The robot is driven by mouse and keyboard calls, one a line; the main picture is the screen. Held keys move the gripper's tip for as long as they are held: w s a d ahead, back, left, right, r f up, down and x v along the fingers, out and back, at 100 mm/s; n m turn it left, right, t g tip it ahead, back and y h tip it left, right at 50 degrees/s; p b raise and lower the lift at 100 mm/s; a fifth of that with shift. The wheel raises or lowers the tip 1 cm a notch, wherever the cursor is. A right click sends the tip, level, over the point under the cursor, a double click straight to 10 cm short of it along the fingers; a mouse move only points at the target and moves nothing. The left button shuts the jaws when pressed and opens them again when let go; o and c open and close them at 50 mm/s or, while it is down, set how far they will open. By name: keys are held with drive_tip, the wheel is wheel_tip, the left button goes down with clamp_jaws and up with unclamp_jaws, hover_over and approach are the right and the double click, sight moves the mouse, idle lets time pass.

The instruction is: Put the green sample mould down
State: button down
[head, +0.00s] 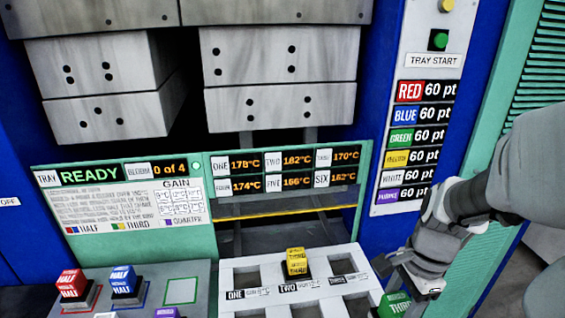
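The green sample mould (395,304) is at the bottom edge, right of the white tray (228,290), and partly cut off by the frame. My gripper (407,284) comes in from the right, with its fingers around the top of the green mould; it looks shut on it. The mould's underside is out of view. A yellow mould (297,262) stands in the tray's back middle pocket, behind the label TWO. The back pockets behind ONE and THREE look empty.
On the grey panel (198,270) at left, a red mould (72,284) and a blue mould (123,281) stand on outlined squares. A green-outlined square (181,291) is bare. A purple mould (167,313) is partly cut off. Press blocks (280,105) hang behind a READY display (90,174).

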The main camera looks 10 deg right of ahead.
drive_tip(key=shift+w+a+f+b, duration=0.15)
drive_tip(key=shift+w+f+b, duration=0.9)
drive_tip(key=shift+w+f, duration=4.3)
drive_tip(key=shift+w+r, duration=0.1)
drive_tip(key=shift+c, duration=1)
unclamp_jaws()
